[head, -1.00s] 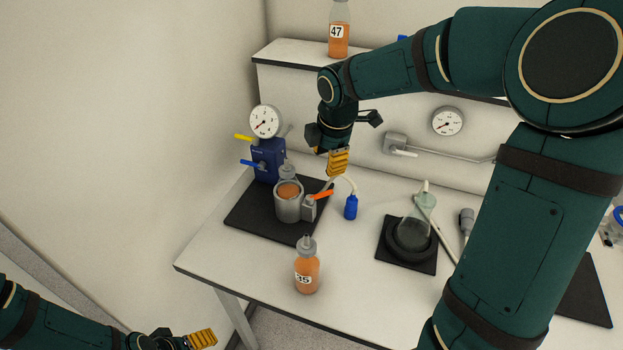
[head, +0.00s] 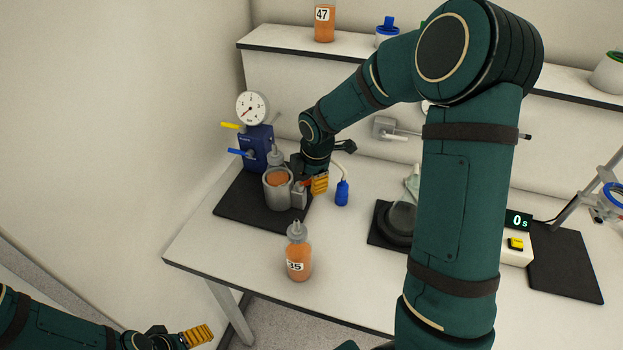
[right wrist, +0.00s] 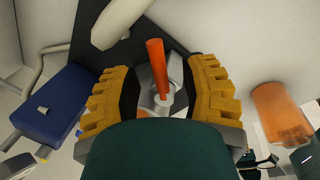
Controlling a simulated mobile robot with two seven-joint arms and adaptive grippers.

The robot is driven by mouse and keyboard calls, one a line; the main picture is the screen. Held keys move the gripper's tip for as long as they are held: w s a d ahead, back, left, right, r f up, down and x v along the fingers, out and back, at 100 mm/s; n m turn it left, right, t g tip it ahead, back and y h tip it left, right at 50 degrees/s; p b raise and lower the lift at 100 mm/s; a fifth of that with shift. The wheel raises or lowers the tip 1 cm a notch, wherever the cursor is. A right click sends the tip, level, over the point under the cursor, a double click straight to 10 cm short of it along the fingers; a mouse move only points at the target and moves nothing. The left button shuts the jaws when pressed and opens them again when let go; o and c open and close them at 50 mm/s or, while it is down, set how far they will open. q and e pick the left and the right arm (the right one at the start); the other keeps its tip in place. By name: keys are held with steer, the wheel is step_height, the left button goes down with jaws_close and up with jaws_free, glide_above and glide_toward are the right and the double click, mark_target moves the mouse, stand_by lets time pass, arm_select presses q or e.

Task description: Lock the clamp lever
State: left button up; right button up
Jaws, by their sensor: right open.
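The orange clamp lever (right wrist: 156,68) stands between the two yellow finger pads of my right gripper (right wrist: 160,92) in the right wrist view. The gripper is open around it, with gaps visible on both sides. In the head view my right gripper (head: 311,184) is low beside the grey clamp block (head: 299,197), on the right of the grey cup (head: 278,194); it mostly hides the lever there. The cup holds orange liquid and stands on a black mat (head: 235,207). My left gripper (head: 200,335) is at the bottom left, away from the table; its opening is unclear.
Bottle 35 (head: 298,255) stands in front of the mat. A blue unit with a dial (head: 252,107) is behind the cup, and a blue-ended cable (head: 342,193) lies right of the gripper. A glass vessel (head: 401,218) stands further right.

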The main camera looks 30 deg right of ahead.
steer(key=shift+o, duration=0.3)
jaws_close()
steer(key=shift+s, duration=0.1)
steer(key=shift+a, duration=0.1)
